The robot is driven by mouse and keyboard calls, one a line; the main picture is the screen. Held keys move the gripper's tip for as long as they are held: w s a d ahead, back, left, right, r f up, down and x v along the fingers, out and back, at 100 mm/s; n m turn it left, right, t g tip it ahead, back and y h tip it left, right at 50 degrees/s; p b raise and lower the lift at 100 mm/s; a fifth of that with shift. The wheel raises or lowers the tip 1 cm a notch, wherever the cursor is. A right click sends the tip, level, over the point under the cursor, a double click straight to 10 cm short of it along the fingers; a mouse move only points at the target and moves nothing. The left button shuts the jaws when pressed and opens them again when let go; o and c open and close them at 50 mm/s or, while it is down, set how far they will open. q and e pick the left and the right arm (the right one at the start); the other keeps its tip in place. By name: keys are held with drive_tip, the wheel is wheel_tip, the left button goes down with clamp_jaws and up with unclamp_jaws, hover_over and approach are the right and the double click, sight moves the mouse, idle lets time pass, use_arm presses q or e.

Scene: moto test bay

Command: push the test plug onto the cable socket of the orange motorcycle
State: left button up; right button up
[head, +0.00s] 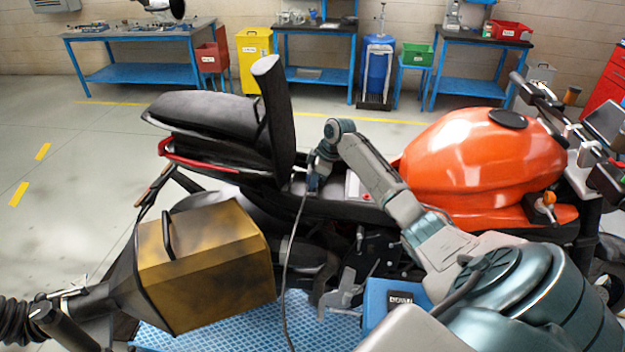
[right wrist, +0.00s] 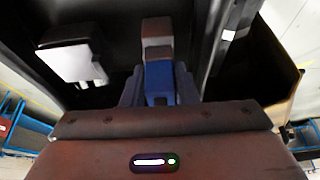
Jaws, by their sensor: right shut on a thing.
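The orange motorcycle (head: 480,160) stands across the head view with its black seat (head: 278,120) tipped up. My right gripper (head: 313,184) reaches down into the bay by the raised seat. It is shut on the blue test plug (right wrist: 158,80), which sits between the two fingers in the right wrist view. A dark cable (head: 290,255) hangs from near the gripper. A brownish-grey block (right wrist: 157,32), perhaps the cable socket, lies straight beyond the plug. Plug and block look in line and close; I cannot tell whether they are joined. My left gripper is out of view.
A pale box (right wrist: 72,62) sits left of the plug in the right wrist view. The tank lies right of my right arm. A yellow-brown case (head: 205,260) and black hose (head: 15,312) are at lower left. Blue benches (head: 140,73) stand far back.

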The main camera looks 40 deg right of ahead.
drive_tip(key=shift+f, duration=0.5)
drive_tip(key=o, duration=1)
drive_tip(key=shift+b+v, duration=2.25)
drive_tip(key=shift+v, duration=3.15)
drive_tip(key=shift+a, duration=0.1)
